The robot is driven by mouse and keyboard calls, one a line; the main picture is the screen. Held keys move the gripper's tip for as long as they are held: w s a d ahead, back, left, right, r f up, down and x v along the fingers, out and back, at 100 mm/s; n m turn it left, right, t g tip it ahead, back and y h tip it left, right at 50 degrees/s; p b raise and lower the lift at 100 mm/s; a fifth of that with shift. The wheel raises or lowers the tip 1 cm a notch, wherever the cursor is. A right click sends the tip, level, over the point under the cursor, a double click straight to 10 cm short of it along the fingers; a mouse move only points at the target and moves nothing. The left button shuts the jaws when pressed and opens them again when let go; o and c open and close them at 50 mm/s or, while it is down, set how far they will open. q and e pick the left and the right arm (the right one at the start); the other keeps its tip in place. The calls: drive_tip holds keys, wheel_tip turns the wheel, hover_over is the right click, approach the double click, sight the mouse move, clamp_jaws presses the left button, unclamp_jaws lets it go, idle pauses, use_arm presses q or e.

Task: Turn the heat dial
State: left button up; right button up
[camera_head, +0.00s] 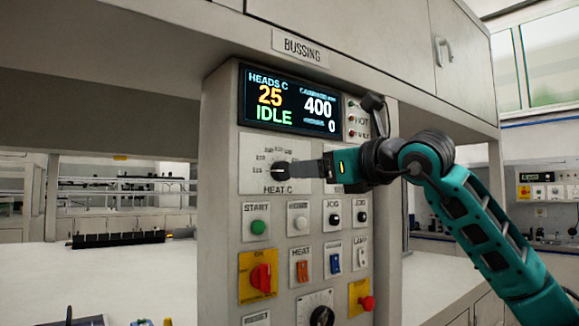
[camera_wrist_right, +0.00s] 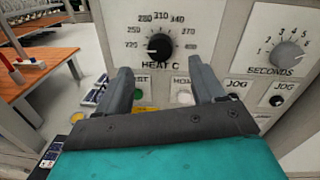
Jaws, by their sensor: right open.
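The heat dial (camera_head: 279,169) is a round black knob on a white plate marked HEAT C, on the upper part of the grey control panel. In the right wrist view the heat dial (camera_wrist_right: 160,46) shows whole, with a numbered scale around it. My right gripper (camera_head: 297,169) comes in from the right with its fingers pointing at the dial. It is open and empty in the right wrist view (camera_wrist_right: 160,73), its two fingertips apart below the dial in the picture. I cannot tell whether a finger touches the knob. My left gripper is not in view.
Above the dial a display (camera_head: 290,103) reads 25, IDLE and 400. Below are a green start button (camera_head: 258,227), a red rotary switch (camera_head: 261,277), rocker switches and a red button (camera_head: 366,303). A seconds dial (camera_wrist_right: 286,54) sits right of the heat dial in the wrist view.

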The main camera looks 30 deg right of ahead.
sight(286, 169)
drive_tip(key=w, duration=0.4)
drive_tip(key=w+p, duration=0.1)
drive_tip(key=w, duration=0.1)
drive_tip(key=shift+a, duration=0.4)
drive_tip(key=shift+w+a, duration=0.1)
drive_tip(key=shift+w, duration=0.5)
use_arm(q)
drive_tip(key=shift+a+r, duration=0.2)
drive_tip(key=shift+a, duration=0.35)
use_arm(e)
drive_tip(key=shift+c, duration=0.4)
drive_tip(key=c, duration=1)
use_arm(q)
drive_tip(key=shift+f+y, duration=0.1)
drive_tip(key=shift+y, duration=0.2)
use_arm(e)
drive_tip(key=shift+o, duration=0.2)
